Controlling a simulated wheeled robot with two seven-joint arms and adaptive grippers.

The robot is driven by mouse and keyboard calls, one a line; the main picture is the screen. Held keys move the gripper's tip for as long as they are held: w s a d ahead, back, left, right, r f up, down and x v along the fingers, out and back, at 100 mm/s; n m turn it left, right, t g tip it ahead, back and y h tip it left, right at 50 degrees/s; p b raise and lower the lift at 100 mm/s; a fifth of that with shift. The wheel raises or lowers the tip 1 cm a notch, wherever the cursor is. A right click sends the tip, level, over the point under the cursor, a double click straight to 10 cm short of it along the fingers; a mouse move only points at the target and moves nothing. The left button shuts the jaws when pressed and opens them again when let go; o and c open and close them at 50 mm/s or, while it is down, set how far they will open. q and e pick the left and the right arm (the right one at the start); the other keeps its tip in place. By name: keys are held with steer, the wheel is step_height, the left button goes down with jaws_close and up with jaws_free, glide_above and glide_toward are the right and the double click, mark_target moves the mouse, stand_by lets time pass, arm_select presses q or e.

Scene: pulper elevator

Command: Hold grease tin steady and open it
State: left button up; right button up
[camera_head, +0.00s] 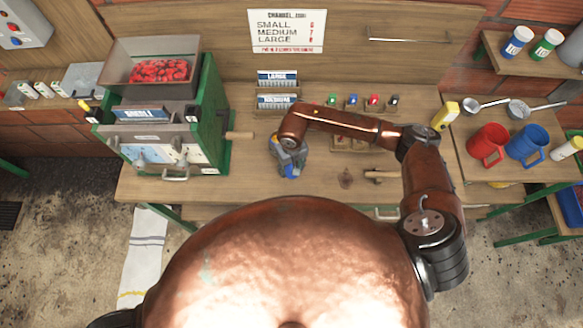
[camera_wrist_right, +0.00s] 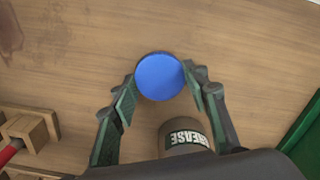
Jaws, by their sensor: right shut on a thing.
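My right gripper (camera_head: 288,172) is over the workbench, right of the green machine, with its arm curving in from the right. In the right wrist view its fingers (camera_wrist_right: 160,85) are shut around a round blue lid (camera_wrist_right: 160,77). A tan tin (camera_wrist_right: 186,135) with an upside-down "GREASE" label shows below the lid in that view, partly hidden by my gripper body. Wood shows between the lid and the tin in the picture; I cannot tell how far apart they are. The tin is not clear in the head view. My left gripper is not in view.
The green machine (camera_head: 215,115) with a red-filled hopper stands left, its wooden handle (camera_head: 240,135) close to my gripper. Small coloured items (camera_head: 352,101) and a wooden-handled tool (camera_head: 385,176) lie right. Red (camera_head: 487,145) and blue mugs (camera_head: 525,143) stand on the right-hand table.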

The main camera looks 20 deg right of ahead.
steer(key=o, duration=0.9)
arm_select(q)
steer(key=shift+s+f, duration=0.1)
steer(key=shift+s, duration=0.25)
arm_select(e)
steer(key=o, duration=0.4)
steer(key=shift+r+p, duration=0.25)
steer(key=shift+p, duration=0.15)
arm_select(q)
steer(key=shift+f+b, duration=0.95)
steer(key=shift+b, duration=0.3)
arm_select(e)
step_height(320, 180, up, 12)
steer(key=shift+f, duration=0.15)
steer(key=shift+a, duration=0.1)
